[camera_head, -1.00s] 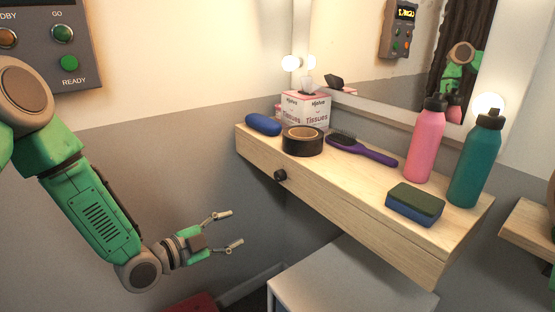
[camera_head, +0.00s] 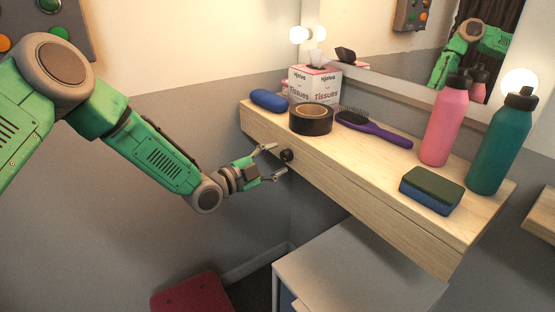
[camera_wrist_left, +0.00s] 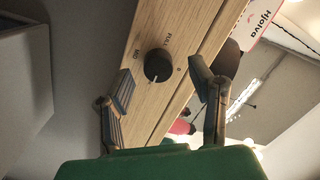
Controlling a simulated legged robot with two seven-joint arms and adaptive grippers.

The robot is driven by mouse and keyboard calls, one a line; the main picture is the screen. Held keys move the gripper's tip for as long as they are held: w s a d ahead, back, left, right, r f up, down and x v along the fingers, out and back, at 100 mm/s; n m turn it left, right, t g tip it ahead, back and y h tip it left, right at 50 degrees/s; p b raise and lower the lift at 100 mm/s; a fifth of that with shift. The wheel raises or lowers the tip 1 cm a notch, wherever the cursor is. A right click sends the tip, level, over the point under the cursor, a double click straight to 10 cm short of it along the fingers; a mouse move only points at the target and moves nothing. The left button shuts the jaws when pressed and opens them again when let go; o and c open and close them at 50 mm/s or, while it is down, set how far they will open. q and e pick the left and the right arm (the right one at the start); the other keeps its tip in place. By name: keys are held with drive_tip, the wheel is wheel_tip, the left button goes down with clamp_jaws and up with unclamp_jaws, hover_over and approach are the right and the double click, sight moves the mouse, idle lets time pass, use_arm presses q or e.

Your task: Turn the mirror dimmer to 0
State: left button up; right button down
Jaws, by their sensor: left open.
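The mirror dimmer is a round black knob (camera_head: 287,155) on the front edge of the wooden shelf. In the left wrist view the knob (camera_wrist_left: 158,65) has MID, FULL and 0 printed around it. Its pale pointer mark faces the bottom of that picture, away from FULL; I cannot tell the exact setting. My left gripper (camera_head: 278,159) is open in front of the knob, its fingertips close to it on either side. In the left wrist view the fingers (camera_wrist_left: 160,88) flank the knob with gaps and hold nothing. My right gripper is not in view.
The wooden shelf (camera_head: 375,185) carries a blue case (camera_head: 269,100), black tape roll (camera_head: 311,119), tissue box (camera_head: 315,85), purple hairbrush (camera_head: 376,131), sponge (camera_head: 431,190), pink bottle (camera_head: 444,125) and teal bottle (camera_head: 500,145). A white cabinet (camera_head: 350,265) stands below. The mirror (camera_head: 385,55) is behind.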

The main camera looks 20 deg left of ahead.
use_arm(q)
drive_tip(key=shift+w+d+r, duration=0.1)
drive_tip(key=shift+w+d, duration=0.6)
drive_tip(key=shift+d, duration=0.3)
drive_tip(key=shift+a, duration=0.2)
drive_tip(key=shift+c, duration=1.3)
drive_tip(key=shift+a, duration=0.2)
clamp_jaws()
drive_tip(key=shift+d, duration=0.1)
